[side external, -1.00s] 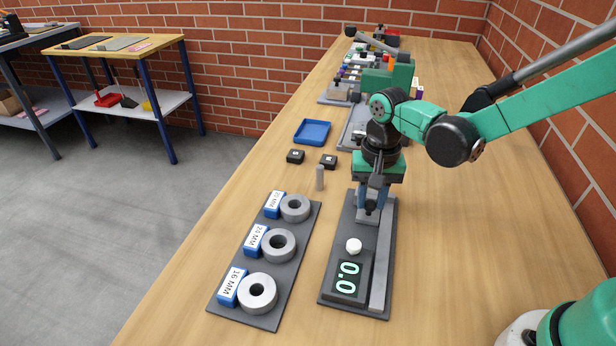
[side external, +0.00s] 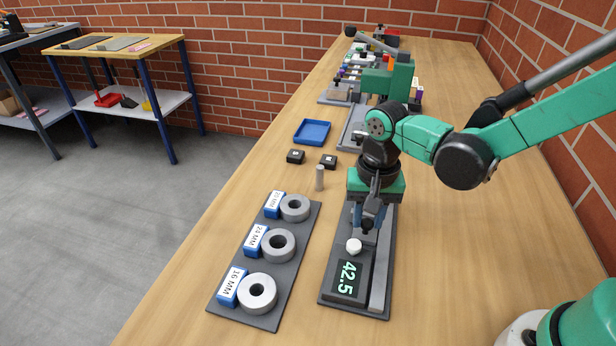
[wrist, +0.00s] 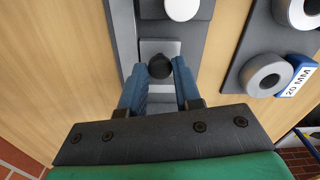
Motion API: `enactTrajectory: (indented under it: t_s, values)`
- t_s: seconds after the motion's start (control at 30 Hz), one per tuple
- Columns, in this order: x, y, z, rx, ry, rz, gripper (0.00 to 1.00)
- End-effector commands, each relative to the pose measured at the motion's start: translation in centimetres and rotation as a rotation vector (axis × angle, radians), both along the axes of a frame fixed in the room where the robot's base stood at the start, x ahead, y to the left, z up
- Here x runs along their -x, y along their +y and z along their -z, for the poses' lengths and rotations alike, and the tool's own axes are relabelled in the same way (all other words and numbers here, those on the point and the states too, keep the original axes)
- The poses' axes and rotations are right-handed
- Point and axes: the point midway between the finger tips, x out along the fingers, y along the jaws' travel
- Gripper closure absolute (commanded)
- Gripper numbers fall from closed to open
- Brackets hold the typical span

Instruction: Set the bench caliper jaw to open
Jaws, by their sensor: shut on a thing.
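The bench caliper (side external: 328,297) is a long dark base with a grey rail, lying on the wooden bench. Its display (side external: 347,278) reads 42.5, and a white round knob (side external: 354,246) sits just beyond it. My gripper (side external: 368,225) points down over the caliper, close behind the white knob. In the wrist view, my blue fingers (wrist: 160,70) are closed around a black knob (wrist: 160,66) on the grey sliding jaw (wrist: 160,47). The white knob (wrist: 183,8) shows at the top edge there. In the side view my fingers hide most of the sliding jaw.
Left of the caliper, a dark tray (side external: 270,320) holds grey rings with blue 16, 24 and 20 MM labels. A small grey pin (side external: 319,178), two black blocks (side external: 296,156) and a blue tray (side external: 312,131) stand farther back. Bench right of the caliper is clear.

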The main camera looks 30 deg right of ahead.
Motion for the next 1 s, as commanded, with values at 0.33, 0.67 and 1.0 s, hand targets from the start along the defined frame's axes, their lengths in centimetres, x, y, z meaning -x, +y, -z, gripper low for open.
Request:
enactTrajectory:
  t_s: [0.33,0.67,1.0]
  values:
    - [0.3,0.4,0.0,-0.009,0.011,-0.005,0.49]
    - [0.2,0.2,0.0,-0.007,0.006,-0.003,0.40]
    - [0.2,0.3,-3.5,-0.006,0.008,-0.003,0.40]
